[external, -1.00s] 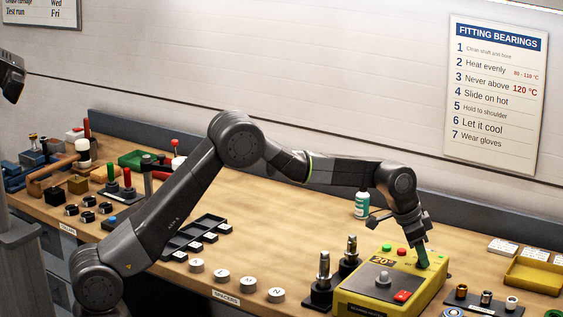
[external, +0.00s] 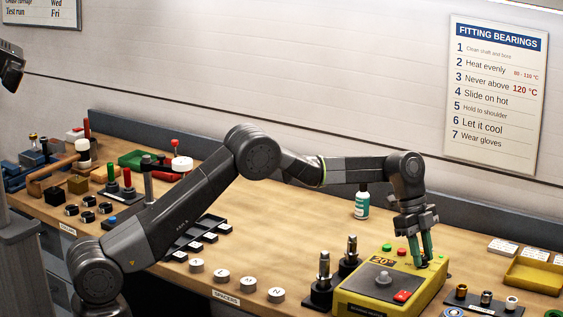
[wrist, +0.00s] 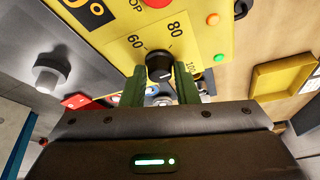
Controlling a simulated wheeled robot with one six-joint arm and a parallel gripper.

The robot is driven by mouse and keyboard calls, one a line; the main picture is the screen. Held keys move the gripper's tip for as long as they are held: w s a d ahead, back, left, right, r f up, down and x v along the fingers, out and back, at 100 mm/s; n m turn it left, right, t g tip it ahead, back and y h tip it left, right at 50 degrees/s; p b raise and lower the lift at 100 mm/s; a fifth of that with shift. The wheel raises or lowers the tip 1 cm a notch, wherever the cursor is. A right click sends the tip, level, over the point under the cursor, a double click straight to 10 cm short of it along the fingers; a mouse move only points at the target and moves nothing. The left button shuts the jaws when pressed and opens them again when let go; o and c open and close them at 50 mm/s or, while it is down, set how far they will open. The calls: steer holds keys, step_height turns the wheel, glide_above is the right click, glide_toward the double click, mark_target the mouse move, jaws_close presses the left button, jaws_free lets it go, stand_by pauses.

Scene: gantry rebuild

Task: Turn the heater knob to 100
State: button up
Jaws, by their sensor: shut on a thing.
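The heater is a yellow box (external: 352,295) at the front right of the bench, with a display reading 20°. Its black knob (wrist: 159,67) sits on the yellow top face, beside printed marks 60, 80 and a partly hidden 100. The knob's pointer line is hard to read. My gripper (external: 420,264) reaches down onto the heater's right part. In the wrist view its green fingers (wrist: 160,84) are shut on the knob, one on each side.
A bottle (external: 362,203) stands behind.

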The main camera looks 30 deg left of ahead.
steer(key=m+g+y+p, duration=0.1)
steer(key=m+p, duration=0.2)
steer(key=shift+w+r+m, duration=0.1)
steer(key=shift+m, duration=0.3)
steer(key=shift+m+g+y+p, duration=0.55)
steer(key=shift+m+p, duration=0.35)
steer(key=shift+m, duration=0.9)
steer(key=shift+f, duration=0.2)
steer(key=o, duration=1)
steer(key=shift+g, duration=0.25)
